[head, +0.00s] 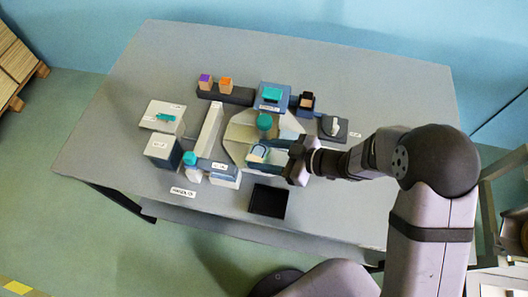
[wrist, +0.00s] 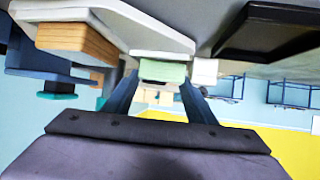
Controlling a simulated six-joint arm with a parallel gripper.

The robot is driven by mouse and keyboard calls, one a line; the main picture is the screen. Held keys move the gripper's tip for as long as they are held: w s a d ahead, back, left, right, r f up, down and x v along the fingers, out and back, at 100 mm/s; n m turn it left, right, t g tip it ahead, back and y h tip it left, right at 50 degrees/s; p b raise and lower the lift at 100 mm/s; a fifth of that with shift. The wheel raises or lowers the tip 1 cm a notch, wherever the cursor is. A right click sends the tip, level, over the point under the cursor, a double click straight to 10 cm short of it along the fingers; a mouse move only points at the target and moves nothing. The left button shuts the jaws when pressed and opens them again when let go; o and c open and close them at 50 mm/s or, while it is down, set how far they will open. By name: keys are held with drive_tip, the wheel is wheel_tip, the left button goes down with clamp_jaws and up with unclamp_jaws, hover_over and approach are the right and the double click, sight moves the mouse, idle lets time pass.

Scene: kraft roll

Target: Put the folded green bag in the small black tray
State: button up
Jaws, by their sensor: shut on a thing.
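My gripper (head: 256,154) reaches in from the right over the middle of the grey table in the head view. In the wrist view its two dark fingers (wrist: 162,80) are shut on a small pale green folded bag (wrist: 163,71), held between the fingertips. I cannot make out the bag clearly in the head view, where the gripper partly hides that spot. The small black tray (head: 268,201) lies flat near the table's front edge, below the gripper in the picture, and looks empty. A dark edge at the top right of the wrist view (wrist: 270,30) looks like the tray.
A pale board (head: 240,131) with a teal-topped item (head: 264,121) lies around the gripper. A blue box (head: 271,96) stands behind. White-topped boxes (head: 162,148) and a teal-capped bottle (head: 190,162) stand left. A dark scale-like block (head: 333,128) is right. The table's left front is clear.

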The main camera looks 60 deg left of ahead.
drive_tip(key=shift+d+f, duration=0.1)
drive_tip(key=shift+f, duration=0.15)
drive_tip(key=o, duration=1)
drive_tip(key=shift+f+b, duration=0.1)
drive_tip(key=shift+b, duration=0.2)
